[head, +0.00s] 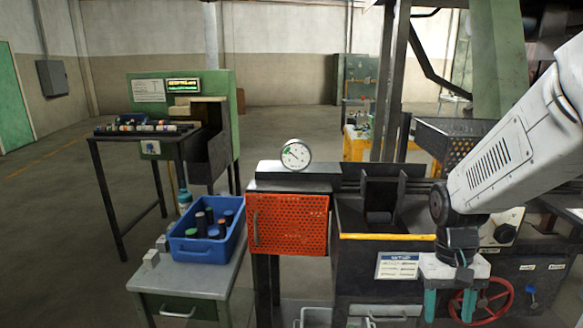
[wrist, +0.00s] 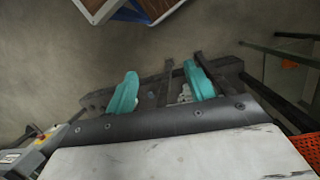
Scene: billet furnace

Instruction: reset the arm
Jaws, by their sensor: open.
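My gripper (head: 457,303) hangs at the end of my white arm at the right of the head view, with its two teal fingers pointing down. In the wrist view my gripper (wrist: 162,88) shows its teal fingers spread apart, with nothing between them. It is open and empty. In the head view it is in front of the dark machine with the red handwheel (head: 481,307). I cannot tell whether the fingers touch anything.
An orange perforated guard (head: 288,224) and a dial gauge (head: 296,155) are at the middle. A blue bin (head: 207,240) with several cylinders stands on a grey cabinet (head: 190,285). A green machine (head: 222,110) with a dark table is at the back left. Open floor lies at the left.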

